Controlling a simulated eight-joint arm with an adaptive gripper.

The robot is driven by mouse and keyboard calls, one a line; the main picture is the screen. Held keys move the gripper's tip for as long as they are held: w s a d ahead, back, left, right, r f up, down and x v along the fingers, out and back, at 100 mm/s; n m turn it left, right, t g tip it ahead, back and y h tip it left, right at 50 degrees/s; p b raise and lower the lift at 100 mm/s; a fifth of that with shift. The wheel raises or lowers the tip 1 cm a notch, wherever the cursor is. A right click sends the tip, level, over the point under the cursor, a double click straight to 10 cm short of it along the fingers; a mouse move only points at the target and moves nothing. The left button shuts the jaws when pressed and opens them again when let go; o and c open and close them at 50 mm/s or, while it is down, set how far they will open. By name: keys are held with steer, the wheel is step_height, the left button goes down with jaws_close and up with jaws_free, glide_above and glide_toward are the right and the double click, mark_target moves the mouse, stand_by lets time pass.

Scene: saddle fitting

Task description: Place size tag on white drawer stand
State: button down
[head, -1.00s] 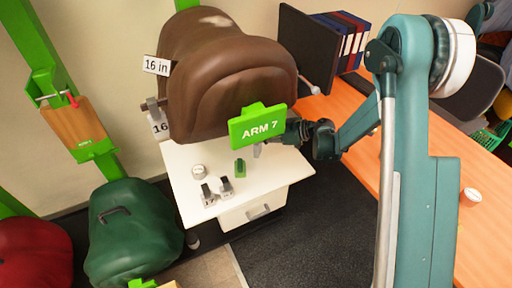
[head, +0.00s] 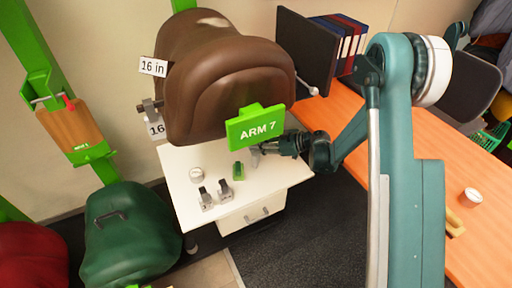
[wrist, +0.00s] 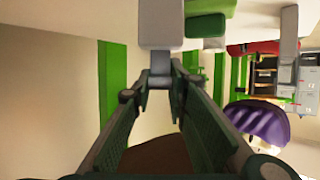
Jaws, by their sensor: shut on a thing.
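The white drawer stand (head: 180,176) stands below the brown saddle, with a drawer in its front. My gripper (head: 270,149) is low over the stand's right side, partly behind the green ARM 7 sign. It is shut on a small light grey piece (head: 255,158), which also shows between the fingertips (wrist: 157,72) in the wrist view as a pale grey block (wrist: 160,25). No writing shows on this piece, and I cannot tell whether it touches the stand top. White tags reading "16 in" (head: 153,67) and "16" (head: 156,129) are at the brown saddle's left.
The brown saddle (head: 225,80) and ARM 7 sign (head: 255,127) overhang the stand. An orange desk (head: 340,120) is at right.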

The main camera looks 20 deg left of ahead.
steer(key=shift+f, duration=0.15)
steer(key=c, duration=2.3)
jaws_free()
steer(key=shift+o, duration=0.2)
steer(key=shift+d+r, duration=0.1)
steer(key=shift+r, duration=0.1)
steer(key=p+v, duration=0.3)
steer(key=v, duration=0.9)
steer(key=shift+f, duration=0.15)
